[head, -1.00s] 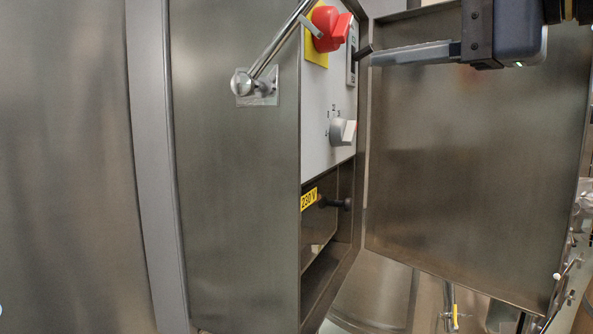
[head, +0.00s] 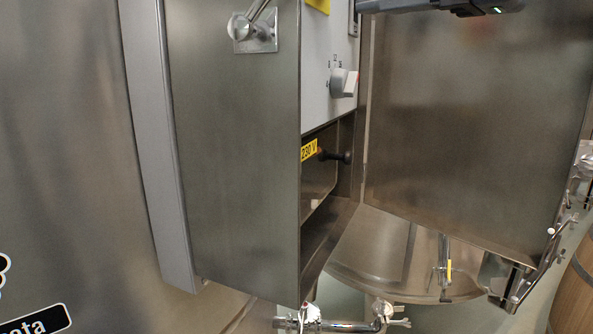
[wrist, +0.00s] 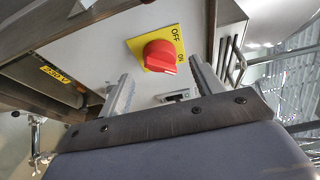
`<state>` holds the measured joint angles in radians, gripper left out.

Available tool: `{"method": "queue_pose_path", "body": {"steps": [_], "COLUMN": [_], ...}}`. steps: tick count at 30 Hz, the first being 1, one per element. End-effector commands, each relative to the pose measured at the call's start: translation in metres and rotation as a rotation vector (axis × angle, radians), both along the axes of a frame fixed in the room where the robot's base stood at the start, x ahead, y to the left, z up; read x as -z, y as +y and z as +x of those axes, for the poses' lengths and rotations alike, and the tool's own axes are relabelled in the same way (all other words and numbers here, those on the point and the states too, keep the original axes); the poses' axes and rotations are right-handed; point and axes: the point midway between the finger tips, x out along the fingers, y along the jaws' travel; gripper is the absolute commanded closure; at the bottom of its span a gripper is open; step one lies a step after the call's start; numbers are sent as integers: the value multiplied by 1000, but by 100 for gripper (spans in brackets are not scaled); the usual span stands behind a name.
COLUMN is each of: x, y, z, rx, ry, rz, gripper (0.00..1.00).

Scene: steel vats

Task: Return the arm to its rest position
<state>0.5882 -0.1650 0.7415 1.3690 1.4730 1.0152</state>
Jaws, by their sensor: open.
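My gripper (wrist: 160,74) is open and empty in the wrist view, its two grey fingers apart. A red rotary switch (wrist: 160,56) on a yellow plate marked OFF and ON lies beyond the fingertips, and it shows clear of them. In the head view only the underside of my gripper (head: 410,4) shows at the top edge, in front of the open cabinet door (head: 470,130). The red switch is out of the head view; only a corner of its yellow plate (head: 318,5) shows.
The steel cabinet (head: 235,160) stands open, with a white selector knob (head: 343,83) and a black knob (head: 341,156). A lever handle (head: 243,27) is on its left face. Pipes and valves (head: 350,325) are below. A large vat (head: 70,150) fills the left.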

Motion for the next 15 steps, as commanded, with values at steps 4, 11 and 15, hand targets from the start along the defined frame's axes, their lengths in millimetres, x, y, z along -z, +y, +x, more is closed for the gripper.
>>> {"method": "queue_pose_path", "body": {"steps": [4, 11, 15], "x": [0, 0, 0], "y": [-4, -12, -17], "z": [-3, -11, -17], "rx": [3, 6, 5], "ry": [1, -1, -1], "rz": [-1, -2, -1], "gripper": [37, 37, 37]}}
